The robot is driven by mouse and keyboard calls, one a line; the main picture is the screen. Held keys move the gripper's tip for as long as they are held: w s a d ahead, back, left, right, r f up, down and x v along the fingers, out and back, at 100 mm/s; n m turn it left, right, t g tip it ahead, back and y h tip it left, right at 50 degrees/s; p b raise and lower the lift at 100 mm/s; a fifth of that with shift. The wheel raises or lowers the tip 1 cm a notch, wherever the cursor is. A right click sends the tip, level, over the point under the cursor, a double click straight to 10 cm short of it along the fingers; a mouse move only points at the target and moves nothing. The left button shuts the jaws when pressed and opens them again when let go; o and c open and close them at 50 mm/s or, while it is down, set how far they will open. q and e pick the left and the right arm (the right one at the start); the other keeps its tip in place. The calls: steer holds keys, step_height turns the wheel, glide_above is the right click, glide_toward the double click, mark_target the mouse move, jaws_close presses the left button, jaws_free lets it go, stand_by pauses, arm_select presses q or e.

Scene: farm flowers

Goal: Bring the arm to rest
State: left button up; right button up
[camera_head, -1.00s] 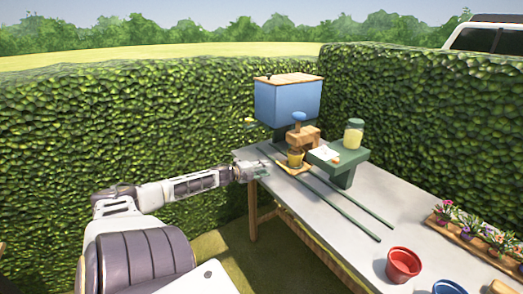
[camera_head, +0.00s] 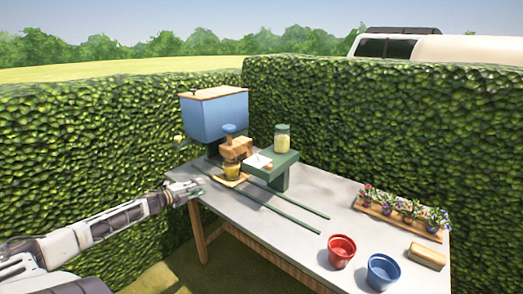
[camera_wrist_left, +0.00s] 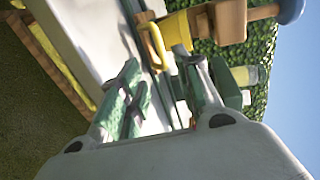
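My left gripper (camera_head: 198,187) is at the left edge of the table (camera_head: 300,228), close to a small yellow cup (camera_head: 232,171) on a wooden tray (camera_head: 231,181). In the left wrist view my left gripper (camera_wrist_left: 163,85) has its two green-padded fingers apart, with nothing visible held between them. The yellow cup (camera_wrist_left: 176,30) shows just beyond the fingers there, apart from them as far as I can tell. My right gripper is in neither view.
A blue box dispenser (camera_head: 214,117) and a green stand (camera_head: 272,167) with a jar (camera_head: 282,138) are at the back. Green rods (camera_head: 270,203) lie on the table.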

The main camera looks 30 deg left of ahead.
arm_select(q)
steer(key=shift+f, duration=0.1)
